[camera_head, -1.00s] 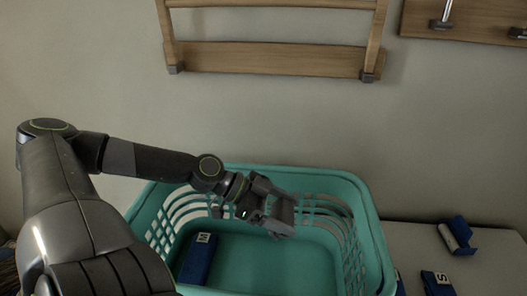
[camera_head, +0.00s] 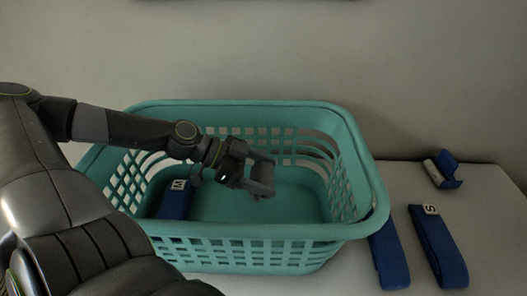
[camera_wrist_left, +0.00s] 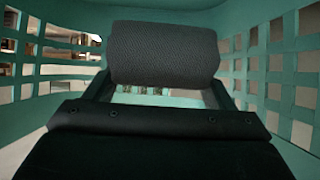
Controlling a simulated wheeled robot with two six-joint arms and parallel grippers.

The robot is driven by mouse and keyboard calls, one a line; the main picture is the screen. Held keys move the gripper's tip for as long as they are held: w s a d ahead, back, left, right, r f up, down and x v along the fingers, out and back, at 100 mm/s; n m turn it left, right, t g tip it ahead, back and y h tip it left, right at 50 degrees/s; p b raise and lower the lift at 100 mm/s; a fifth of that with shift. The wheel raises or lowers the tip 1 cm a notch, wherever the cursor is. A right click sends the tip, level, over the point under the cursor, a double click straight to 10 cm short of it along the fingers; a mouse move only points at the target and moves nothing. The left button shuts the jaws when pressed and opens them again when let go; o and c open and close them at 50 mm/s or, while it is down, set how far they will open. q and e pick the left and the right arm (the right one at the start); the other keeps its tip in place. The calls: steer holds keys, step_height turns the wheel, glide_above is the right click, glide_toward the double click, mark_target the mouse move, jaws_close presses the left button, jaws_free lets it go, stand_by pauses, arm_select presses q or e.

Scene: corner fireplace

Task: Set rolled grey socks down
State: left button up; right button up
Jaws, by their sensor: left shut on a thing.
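The rolled grey socks (camera_wrist_left: 163,53) show in the left wrist view as a dark grey textured roll between the two fingers. My left gripper (camera_head: 262,178) is shut on them and is inside the teal laundry basket (camera_head: 250,231), above its floor. In the head view the roll is hard to tell from the grey fingers. The basket's slotted walls are on both sides of the roll in the left wrist view. My right gripper is not in view.
A blue folded item marked M (camera_head: 174,199) lies at the basket's left inside. On the white surface (camera_head: 390,190) to the right are a blue strip marked S (camera_head: 438,248), another blue strip (camera_head: 389,258) and a blue item with a white roll (camera_head: 443,168). The basket's middle floor is clear.

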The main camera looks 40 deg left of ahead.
arm_select(q)
steer(key=shift+f+b, duration=0.3)
steer(key=shift+f, duration=0.4)
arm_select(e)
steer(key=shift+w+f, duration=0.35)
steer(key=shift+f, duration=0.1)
arm_select(q)
steer(key=shift+f+b, duration=0.5)
steer(key=shift+f, duration=0.1)
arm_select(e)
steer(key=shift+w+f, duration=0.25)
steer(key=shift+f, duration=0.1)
arm_select(q)
steer(key=o, duration=1)
steer(key=shift+c, duration=0.2)
steer(key=shift+r, duration=0.15)
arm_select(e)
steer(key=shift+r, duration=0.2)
